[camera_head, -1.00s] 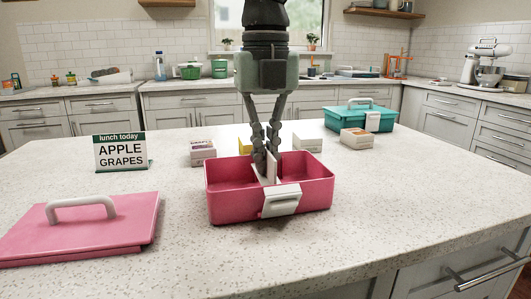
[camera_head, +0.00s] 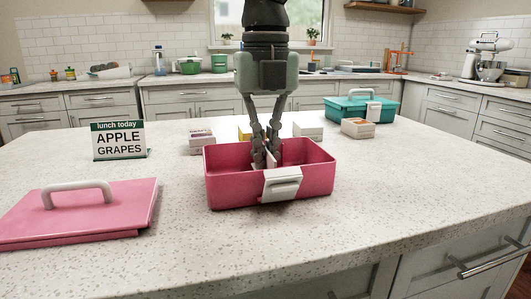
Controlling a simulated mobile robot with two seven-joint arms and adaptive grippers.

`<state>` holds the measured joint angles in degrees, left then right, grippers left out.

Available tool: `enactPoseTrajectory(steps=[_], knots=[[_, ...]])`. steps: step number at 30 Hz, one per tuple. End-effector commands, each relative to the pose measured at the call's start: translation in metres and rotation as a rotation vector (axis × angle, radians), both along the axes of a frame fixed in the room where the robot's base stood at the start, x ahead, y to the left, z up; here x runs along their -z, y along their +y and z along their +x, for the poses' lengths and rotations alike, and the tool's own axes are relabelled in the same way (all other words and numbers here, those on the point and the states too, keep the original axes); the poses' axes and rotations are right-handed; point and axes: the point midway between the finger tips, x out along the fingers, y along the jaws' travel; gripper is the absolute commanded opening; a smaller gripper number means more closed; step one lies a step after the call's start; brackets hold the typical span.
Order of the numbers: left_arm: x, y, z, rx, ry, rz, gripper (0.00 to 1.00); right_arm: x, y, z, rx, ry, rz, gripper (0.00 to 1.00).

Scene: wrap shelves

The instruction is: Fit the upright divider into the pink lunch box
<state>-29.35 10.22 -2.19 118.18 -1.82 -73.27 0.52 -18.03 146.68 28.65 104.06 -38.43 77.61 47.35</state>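The pink lunch box (camera_head: 232,188) stands open on the counter, with a white latch (camera_head: 282,184) on its front wall. The upright divider (camera_head: 268,159) is a thin white plate at the middle of the box. My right gripper (camera_head: 266,160) points straight down with its fingertips inside the box, shut on the divider. The box's front wall and latch hide the divider's lower part, so I cannot tell whether it touches the floor. The pink lid (camera_head: 80,211) with a grey-white handle lies on the counter at the left. My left gripper is not in view.
A "lunch today: apple, grapes" sign (camera_head: 119,140) stands behind the lid. Several small boxes, including a white one (camera_head: 308,131) and a tan one (camera_head: 357,129), stand behind the lunch box. A teal lunch box (camera_head: 352,107) is at the back right. The counter's front and right are clear.

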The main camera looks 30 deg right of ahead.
Motion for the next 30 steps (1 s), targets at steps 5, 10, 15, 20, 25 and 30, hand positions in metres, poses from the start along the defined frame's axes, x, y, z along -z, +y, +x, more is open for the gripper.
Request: enactPoseTrajectory(steps=[5,10,15,20,25,30], knots=[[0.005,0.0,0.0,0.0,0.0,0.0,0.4,0.006,0.0,0.0,0.0,0.0,0.0,0.0],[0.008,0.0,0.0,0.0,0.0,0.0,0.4,0.01,0.0,0.0,0.0,0.0,0.0,0.0],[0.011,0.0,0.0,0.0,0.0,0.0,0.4,0.014,0.0,0.0,0.0,0.0,0.0,0.0],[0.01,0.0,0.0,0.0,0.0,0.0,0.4,0.013,0.0,0.0,0.0,0.0,0.0,0.21],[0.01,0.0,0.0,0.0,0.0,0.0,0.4,0.013,0.0,0.0,0.0,0.0,0.0,0.29],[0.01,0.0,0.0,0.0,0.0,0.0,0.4,0.012,0.0,0.0,0.0,0.0,0.0,0.29]])
